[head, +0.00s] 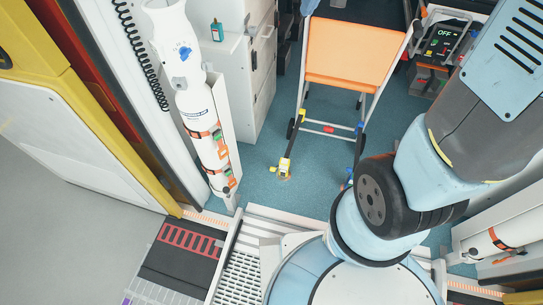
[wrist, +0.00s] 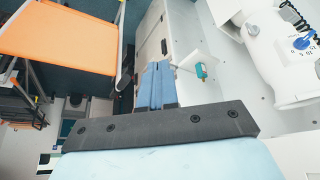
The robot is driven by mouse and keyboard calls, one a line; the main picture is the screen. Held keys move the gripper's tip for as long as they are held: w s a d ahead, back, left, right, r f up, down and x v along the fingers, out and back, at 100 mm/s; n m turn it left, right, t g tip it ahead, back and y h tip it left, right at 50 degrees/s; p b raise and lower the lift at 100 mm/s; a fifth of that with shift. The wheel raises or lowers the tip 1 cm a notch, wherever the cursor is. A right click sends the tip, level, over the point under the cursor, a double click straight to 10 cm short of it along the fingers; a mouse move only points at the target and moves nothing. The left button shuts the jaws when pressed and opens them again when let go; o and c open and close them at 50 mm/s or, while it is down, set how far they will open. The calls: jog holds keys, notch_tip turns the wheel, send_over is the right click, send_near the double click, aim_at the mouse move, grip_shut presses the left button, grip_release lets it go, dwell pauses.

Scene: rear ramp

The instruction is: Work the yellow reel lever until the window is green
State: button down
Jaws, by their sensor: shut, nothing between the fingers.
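A small yellow reel (head: 284,168) sits on the blue floor at the front left foot of an orange wheeled chair (head: 355,52). A dark strap runs up from it to a yellow hook (head: 301,117) on the chair frame. The reel's lever and window are too small to make out, so I cannot tell the window's colour. My gripper (wrist: 156,72) shows in the wrist view with its blue fingers shut together and empty. It points past the chair (wrist: 65,35) toward a white cabinet. It is out of sight in the head view, and the reel does not show in the wrist view.
A white cylinder (head: 190,85) with orange straps stands at the left by the doorway. A white cabinet (head: 247,60) with a teal bottle (head: 217,30) is behind it. A blue fitting (head: 349,178) is near the chair's right wheel. A panel (head: 441,40) reads OFF.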

jog(key=w+a+f+n, duration=0.2)
jog(key=w+a+f, duration=0.3)
jog(key=w+f, duration=0.3)
jog(key=w+a+f+n, duration=0.1)
jog(key=w+a+f, duration=0.15)
jog(key=f, duration=0.75)
jog(key=w+a+f+n+g, duration=0.1)
jog(key=a+f, duration=0.3)
jog(key=f, duration=0.7)
jog(key=w+a+f+n, duration=0.1)
jog(key=w+a+f, duration=0.15)
jog(key=f, duration=0.75)
jog(key=s+a+f+n+h, duration=0.1)
jog(key=s+f, duration=0.2)
jog(key=f, duration=0.7)
jog(key=s+a+f+n+h, duration=0.1)
jog(key=s+f, duration=0.2)
jog(key=f, duration=0.8)
jog(key=s+d+f+n+h, duration=0.1)
jog(key=s+d+f, duration=0.1)
jog(key=s+f, duration=0.55)
jog(key=s+d+f+n, duration=0.2)
jog(key=s+f, duration=0.2)
jog(key=f, duration=0.7)
jog(key=w+d+f, duration=0.3)
jog(key=w+f, duration=0.4)
jog(key=f, duration=0.2)
jog(key=shift+f, duration=0.1)
